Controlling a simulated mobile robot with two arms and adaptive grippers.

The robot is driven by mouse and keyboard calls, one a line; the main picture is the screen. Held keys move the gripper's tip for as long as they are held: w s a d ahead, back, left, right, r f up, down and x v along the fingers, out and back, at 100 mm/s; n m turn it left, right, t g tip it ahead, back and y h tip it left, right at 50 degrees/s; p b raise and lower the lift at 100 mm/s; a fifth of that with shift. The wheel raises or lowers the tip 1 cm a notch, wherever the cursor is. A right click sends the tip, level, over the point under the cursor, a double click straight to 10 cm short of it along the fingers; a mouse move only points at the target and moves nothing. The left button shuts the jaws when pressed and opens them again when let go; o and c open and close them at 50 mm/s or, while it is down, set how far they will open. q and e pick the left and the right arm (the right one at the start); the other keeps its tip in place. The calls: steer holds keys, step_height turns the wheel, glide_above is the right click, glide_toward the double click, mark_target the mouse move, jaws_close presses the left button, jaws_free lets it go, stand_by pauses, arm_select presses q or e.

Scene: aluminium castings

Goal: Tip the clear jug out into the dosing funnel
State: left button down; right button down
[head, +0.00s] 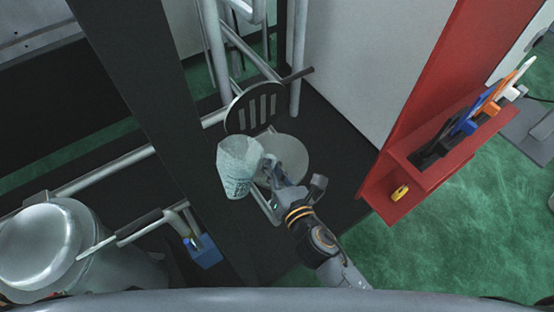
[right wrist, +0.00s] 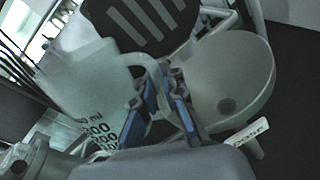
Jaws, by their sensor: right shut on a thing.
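The clear jug (head: 238,167) is a pale, translucent vessel with printed volume marks. My right gripper (head: 270,172) is shut on its handle and holds it up. In the right wrist view the blue-padded fingers (right wrist: 160,110) close around the handle, with the jug (right wrist: 85,85) on the left. The dosing funnel (head: 292,155) is a wide, pale bowl just right of the jug; it also shows in the right wrist view (right wrist: 235,75), with a dark outlet at its bottom. I cannot tell what is in the jug. My left gripper is not in view.
A dark slotted disc (head: 252,108) stands upright behind the funnel, near a metal tube frame (head: 215,50). A red panel with a tool holder (head: 425,165) is at the right. A large metal vessel (head: 50,245) stands at the lower left. A label (right wrist: 248,135) sits below the funnel.

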steer(key=shift+w+d+r+m+g+p, duration=0.35)
steer(key=shift+d+m+g+p, duration=0.05)
steer(key=shift+m+p, duration=0.6)
steer(key=shift+f+m, duration=0.25)
steer(key=shift+m, duration=0.05)
steer(key=shift+s+a+f+m+g+y, duration=0.1)
steer(key=shift+f+m+g+y, duration=0.2)
steer(key=shift+f+m, duration=0.25)
steer(key=shift+a+r+m, duration=0.1)
steer(key=shift+r+m, duration=0.05)
steer(key=shift+m, duration=0.1)
steer(key=shift+s+a+r+m+g+p, duration=0.2)
steer(key=shift+s+m+g+p, duration=0.1)
steer(key=shift+m+p, duration=0.15)
steer(key=shift+s+a+f+m+g+y+b, duration=0.15)
steer(key=shift+f+m+b, duration=0.1)
steer(key=shift+f+m, duration=0.15)
steer(key=shift+a+f+m+g+y+b, duration=0.15)
steer(key=shift+f+m+b, duration=0.1)
steer(key=shift+f, duration=0.15)
steer(key=shift+r, duration=0.3)
steer(key=shift+s+a+r+m+p, duration=0.15)
steer(key=shift+s+a+m+p, duration=0.15)
steer(key=shift+m, duration=0.4)
steer(key=shift+w+d+f+g+y+b, duration=0.1)
steer(key=shift+d+f+g+y+b, duration=0.15)
steer(key=shift+f+b, duration=0.2)
steer(key=shift+w+m, duration=0.1)
steer(key=shift+m, duration=0.3)
